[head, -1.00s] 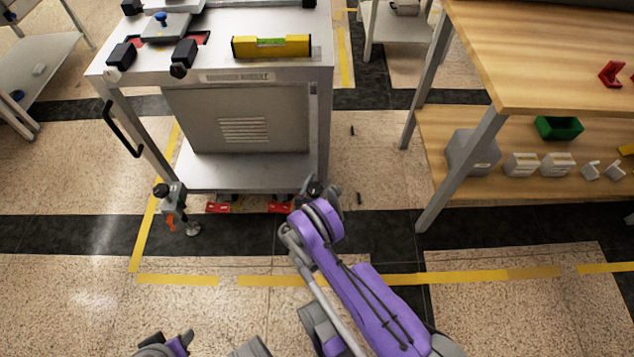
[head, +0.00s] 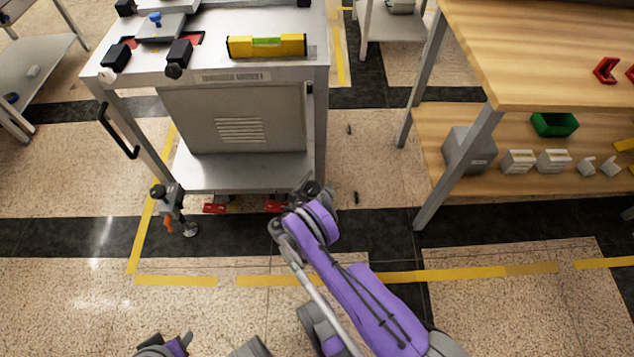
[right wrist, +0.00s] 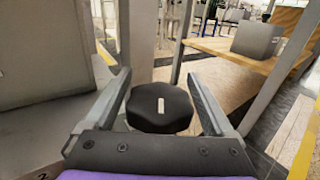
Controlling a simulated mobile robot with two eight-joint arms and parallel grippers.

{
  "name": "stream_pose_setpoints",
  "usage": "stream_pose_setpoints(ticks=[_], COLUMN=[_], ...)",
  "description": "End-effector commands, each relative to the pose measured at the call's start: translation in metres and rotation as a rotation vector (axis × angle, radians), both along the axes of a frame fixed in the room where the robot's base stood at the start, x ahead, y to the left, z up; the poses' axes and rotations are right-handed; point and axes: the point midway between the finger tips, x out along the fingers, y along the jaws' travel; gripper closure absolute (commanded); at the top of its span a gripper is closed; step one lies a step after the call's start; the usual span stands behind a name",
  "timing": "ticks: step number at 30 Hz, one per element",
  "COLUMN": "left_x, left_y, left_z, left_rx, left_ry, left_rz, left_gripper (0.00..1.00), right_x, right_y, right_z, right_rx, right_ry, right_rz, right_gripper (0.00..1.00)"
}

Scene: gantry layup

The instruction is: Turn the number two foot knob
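A black lobed knob (right wrist: 160,107) with a white bar mark on top stands in the middle of the right wrist view. My right gripper (right wrist: 161,88) is open, with one finger on each side of the knob. Small gaps seem to show between fingers and knob. A "2" mark is partly visible at that view's lower left edge. In the head view my right gripper (head: 316,190) is at the cart's front right foot, and my arm hides much of that foot. A grey and purple part of mine shows at the bottom edge; no left fingers are clear there.
The grey cart (head: 250,172) carries a yellow level (head: 266,46). Its front left foot (head: 166,196) has a black knob and an orange part. Red pieces (head: 215,208) sit under the lower shelf. A wooden workbench (head: 540,60) stands right. The floor in front is open.

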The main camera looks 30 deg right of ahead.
Motion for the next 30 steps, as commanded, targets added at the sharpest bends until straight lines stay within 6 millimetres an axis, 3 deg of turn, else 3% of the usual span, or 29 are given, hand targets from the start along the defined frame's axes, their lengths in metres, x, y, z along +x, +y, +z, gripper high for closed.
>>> stream_pose_setpoints(ticks=[12, 24, 30], left_x=[0.000, -0.003, -0.003], left_y=[0.000, 0.000, 0.000], left_z=[0.001, 0.012, 0.014], left_rx=[0.000, 0.000, 0.000], left_ry=[0.000, 0.001, 0.001], left_rz=[0.000, 0.000, 0.000], left_gripper=[0.50, 0.50, 0.50], right_x=[-0.003, -0.033, -0.043], right_y=[0.007, 0.075, 0.095], right_z=[0.000, 0.001, 0.000], right_rx=[0.001, 0.001, 0.001], right_ry=[0.000, 0.000, 0.000], right_rz=[0.002, 0.004, 0.002], right_gripper=[0.03, 0.03, 0.03])
